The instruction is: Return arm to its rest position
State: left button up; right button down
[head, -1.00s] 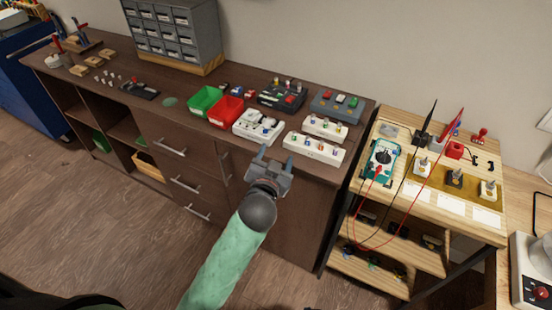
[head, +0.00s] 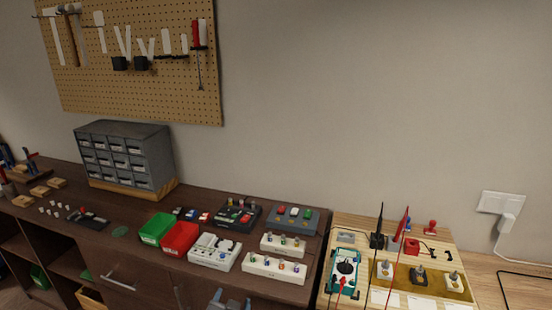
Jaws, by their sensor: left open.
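My left gripper (head: 230,299) shows only in part at the bottom edge of the head view, in front of the dark wooden cabinet. Its jaws are open, with nothing seen between them. The rest of that arm is below the picture. My right gripper is not in view.
The dark cabinet top (head: 215,200) holds a green bin (head: 157,228), a red bin (head: 180,239), white pedal-like boxes (head: 273,267) and a grey drawer unit (head: 126,155). A light wooden bench (head: 348,224) with a teal meter (head: 344,272) stands at right. A pegboard (head: 150,85) hangs behind.

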pick_arm(q)
jog(key=s+a+f+n+g, duration=0.1)
jog(key=s+f+g, duration=0.35)
jog(key=f, duration=0.45)
jog(key=s+a+f+g, duration=0.1)
jog(key=s+f+g, duration=0.35)
jog(key=f, duration=0.35)
jog(key=s+f+g, duration=0.1)
jog(key=s+f, duration=0.5)
jog(key=s, duration=0.3)
jog(key=s+a+f+n+g+h, duration=0.1)
jog(key=s+f+g, duration=0.1)
jog(key=s+f, duration=0.4)
jog(key=s, duration=0.3)
jog(key=shift+s+a+f, duration=0.15)
jog(key=shift+s+a, duration=0.15)
jog(key=shift+s, duration=0.05)
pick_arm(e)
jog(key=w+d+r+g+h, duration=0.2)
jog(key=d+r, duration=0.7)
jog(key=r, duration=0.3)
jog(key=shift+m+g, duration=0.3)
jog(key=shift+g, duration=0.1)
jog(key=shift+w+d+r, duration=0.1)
